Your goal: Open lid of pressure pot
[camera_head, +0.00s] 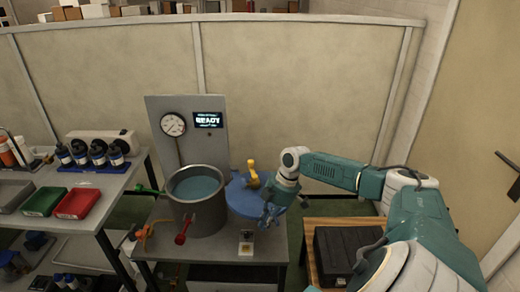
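The grey metal pressure pot (208,216) stands on a small grey table, its top open and a teal surface showing inside. The round blue lid (238,201) is off the mouth, to the right of the pot. A yellow handle (253,174) stands up from the lid. My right gripper (268,215) is at the lid's right front edge and overlaps it in the picture. I cannot tell whether it touches the lid or whether its fingers are open or shut. My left gripper is not in view.
A grey panel behind the pot carries a gauge (173,125) and a lit display (208,119). A workbench with red and green trays stands left; a black case (345,250) stands right.

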